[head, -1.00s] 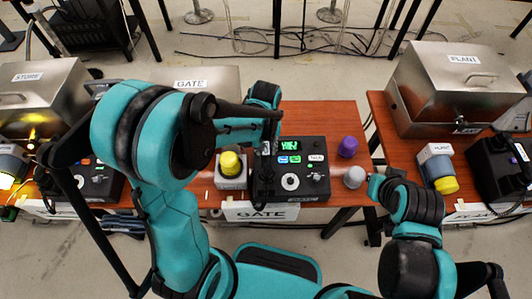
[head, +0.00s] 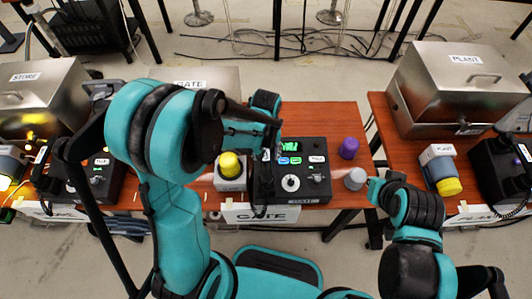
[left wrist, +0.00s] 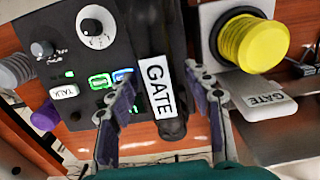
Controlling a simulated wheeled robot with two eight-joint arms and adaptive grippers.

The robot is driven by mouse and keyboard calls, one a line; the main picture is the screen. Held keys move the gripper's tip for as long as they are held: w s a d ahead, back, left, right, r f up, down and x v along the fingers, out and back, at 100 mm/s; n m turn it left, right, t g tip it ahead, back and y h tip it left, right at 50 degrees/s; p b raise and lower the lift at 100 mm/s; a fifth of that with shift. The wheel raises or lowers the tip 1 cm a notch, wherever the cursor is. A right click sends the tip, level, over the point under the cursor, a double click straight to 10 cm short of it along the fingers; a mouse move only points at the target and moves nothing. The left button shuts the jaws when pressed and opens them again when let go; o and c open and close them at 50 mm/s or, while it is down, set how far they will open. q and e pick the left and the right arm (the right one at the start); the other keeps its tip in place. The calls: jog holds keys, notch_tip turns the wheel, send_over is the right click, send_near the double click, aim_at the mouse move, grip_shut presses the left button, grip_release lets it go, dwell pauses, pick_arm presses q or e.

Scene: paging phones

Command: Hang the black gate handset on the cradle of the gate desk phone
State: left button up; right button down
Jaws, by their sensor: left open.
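The black gate handset (left wrist: 172,48) has a white GATE label and lies lengthwise along the left side of the gate desk phone (head: 306,172) in the head view. The phone is a black box with a lit green display, a dial and small buttons. I cannot tell whether the handset is fully seated in the cradle, which it hides. My left gripper (left wrist: 163,85) is open, with one finger on each side of the handset and gaps visible. In the head view my left gripper (head: 268,143) is over the handset's far part. My right gripper (head: 377,185) is at the table's right edge, its fingers unclear.
A yellow-topped button (head: 230,164) stands left of the phone. A purple knob (head: 348,148) and a grey knob (head: 355,178) are on its right. A metal GATE box is behind, partly hidden by my arm. The PLANT box (head: 460,88) and PLANT phone (head: 497,168) occupy the right table.

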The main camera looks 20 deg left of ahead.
pick_arm(q)
notch_tip(320, 180, up, 11)
jog(key=p, duration=0.3)
jog(key=shift+p, duration=0.4)
jog(key=s+a+r+m+t, duration=0.3)
jog(key=s+a+r+t, duration=0.1)
jog(key=s+r+t, duration=0.3)
jog(key=s+r, duration=0.2)
jog(key=s, duration=0.1)
jog(key=shift+s+a, duration=0.15)
jog(key=shift+a, duration=0.2)
notch_tip(320, 180, down, 4)
jog(key=b, duration=0.3)
jog(key=shift+b, duration=0.35)
